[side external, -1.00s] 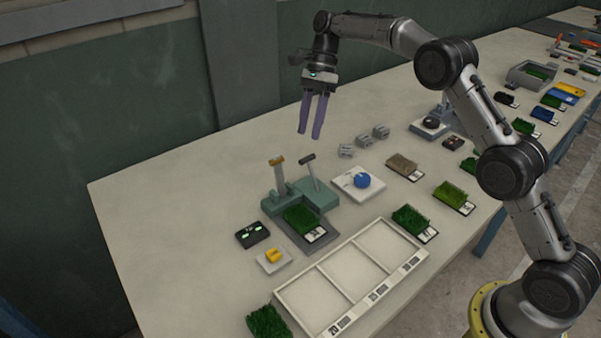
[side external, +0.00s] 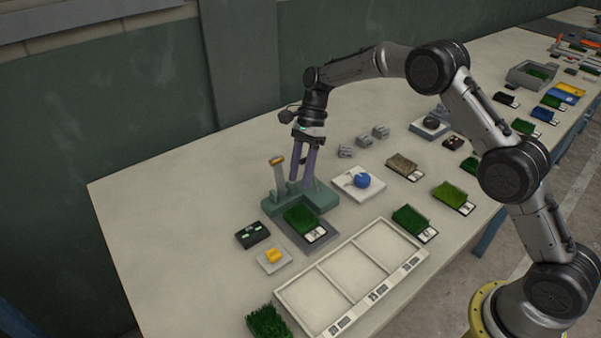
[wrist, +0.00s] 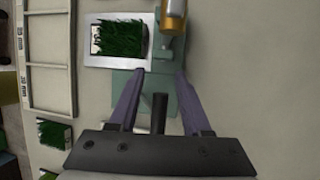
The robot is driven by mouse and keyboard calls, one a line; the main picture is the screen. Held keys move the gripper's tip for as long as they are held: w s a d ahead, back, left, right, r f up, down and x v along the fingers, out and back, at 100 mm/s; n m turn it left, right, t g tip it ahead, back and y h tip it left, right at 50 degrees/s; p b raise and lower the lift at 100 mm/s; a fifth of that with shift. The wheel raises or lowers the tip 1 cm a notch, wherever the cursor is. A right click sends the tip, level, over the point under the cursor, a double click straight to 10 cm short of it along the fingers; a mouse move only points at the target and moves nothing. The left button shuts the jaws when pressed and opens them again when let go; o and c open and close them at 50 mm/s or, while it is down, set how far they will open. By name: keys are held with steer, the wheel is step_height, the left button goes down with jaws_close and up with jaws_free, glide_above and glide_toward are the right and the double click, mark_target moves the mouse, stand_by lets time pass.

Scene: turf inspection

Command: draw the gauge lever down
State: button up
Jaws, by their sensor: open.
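The gauge is a green block (side external: 320,198) with a brass-topped post (side external: 278,170) on its left. A turf sample (side external: 300,219) with a white label sits on the grey plate in front of it. My gripper (side external: 301,184) points down over the right part of the block, fingers apart. In the wrist view my gripper (wrist: 158,78) has the dark gauge lever (wrist: 160,108) between its fingers, with a gap on both sides. In the side view the fingers mostly hide the lever. The brass top (wrist: 173,15) also shows in the wrist view.
A white plate with a blue knob (side external: 362,181) stands close right of the gauge. A white three-part tray (side external: 316,294) lies in front. Small grey blocks (side external: 363,140) stand behind right.

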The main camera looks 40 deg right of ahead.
jaws_close()
stand_by(1.4)
